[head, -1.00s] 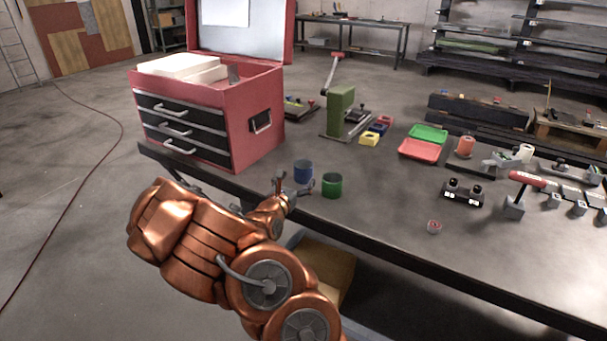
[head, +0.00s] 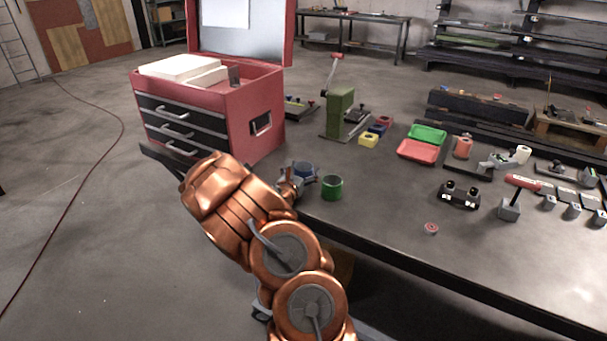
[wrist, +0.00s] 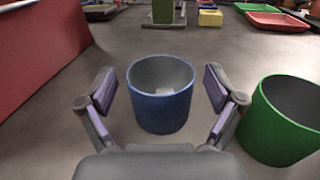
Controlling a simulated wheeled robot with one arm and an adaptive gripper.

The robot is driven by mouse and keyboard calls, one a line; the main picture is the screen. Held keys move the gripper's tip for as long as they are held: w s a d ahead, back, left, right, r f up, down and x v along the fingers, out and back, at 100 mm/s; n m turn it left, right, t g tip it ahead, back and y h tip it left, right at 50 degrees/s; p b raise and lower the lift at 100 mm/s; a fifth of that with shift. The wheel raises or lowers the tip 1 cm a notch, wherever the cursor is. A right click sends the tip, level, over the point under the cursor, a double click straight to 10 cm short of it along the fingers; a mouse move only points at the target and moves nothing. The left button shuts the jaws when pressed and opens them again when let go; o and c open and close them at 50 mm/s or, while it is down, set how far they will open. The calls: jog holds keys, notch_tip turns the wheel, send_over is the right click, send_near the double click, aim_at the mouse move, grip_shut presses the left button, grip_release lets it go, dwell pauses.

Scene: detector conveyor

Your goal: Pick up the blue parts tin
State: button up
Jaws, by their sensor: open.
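The blue parts tin (wrist: 160,108) stands upright and open-topped on the bench in the wrist view. My gripper (wrist: 162,95) is open, with one finger on each side of the tin and a visible gap on both sides.
A red tool chest (head: 225,115) stands left of the tins. A green press (head: 340,112), a yellow bin (head: 369,139) and a red tray (head: 417,150) are farther back.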

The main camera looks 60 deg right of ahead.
jog(key=c, duration=1.3)
jog(key=shift+r, duration=0.1)
